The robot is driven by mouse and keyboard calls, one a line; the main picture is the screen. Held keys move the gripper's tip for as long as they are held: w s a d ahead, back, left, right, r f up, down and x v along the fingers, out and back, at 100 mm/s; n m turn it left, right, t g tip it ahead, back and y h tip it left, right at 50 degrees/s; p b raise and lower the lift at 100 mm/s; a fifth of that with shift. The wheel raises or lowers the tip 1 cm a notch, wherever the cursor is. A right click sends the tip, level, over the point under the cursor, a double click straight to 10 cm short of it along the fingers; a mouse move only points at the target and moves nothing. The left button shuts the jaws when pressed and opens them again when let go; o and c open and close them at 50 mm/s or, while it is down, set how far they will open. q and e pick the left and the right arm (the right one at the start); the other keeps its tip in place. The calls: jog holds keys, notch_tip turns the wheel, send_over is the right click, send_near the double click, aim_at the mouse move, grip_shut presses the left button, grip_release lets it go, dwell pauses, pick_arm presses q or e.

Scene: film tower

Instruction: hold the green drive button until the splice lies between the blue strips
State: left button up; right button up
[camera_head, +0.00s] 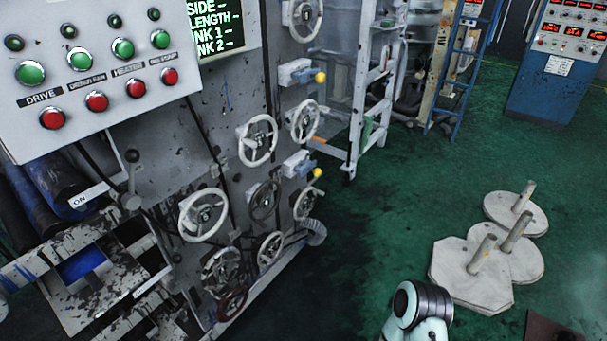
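The green drive button (30,73) is on the white control panel at the upper left, above the label "DRIVE" (41,96). Nothing touches it. A red button (52,119) sits under that label. I cannot make out the splice or the blue strips. A rounded white and black link of my own arm (421,305) shows at the bottom, right of centre, far from the panel. No fingers of either gripper are in view.
More green and red buttons share the panel (120,85). A dark screen (222,25) with green text is beside it. Handwheels (257,140) cover the grey machine front. Pale weights with posts (473,275) stand on the green floor (400,180), otherwise open in the middle.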

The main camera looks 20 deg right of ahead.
pick_arm(q)
grip_shut()
dwell(1.7)
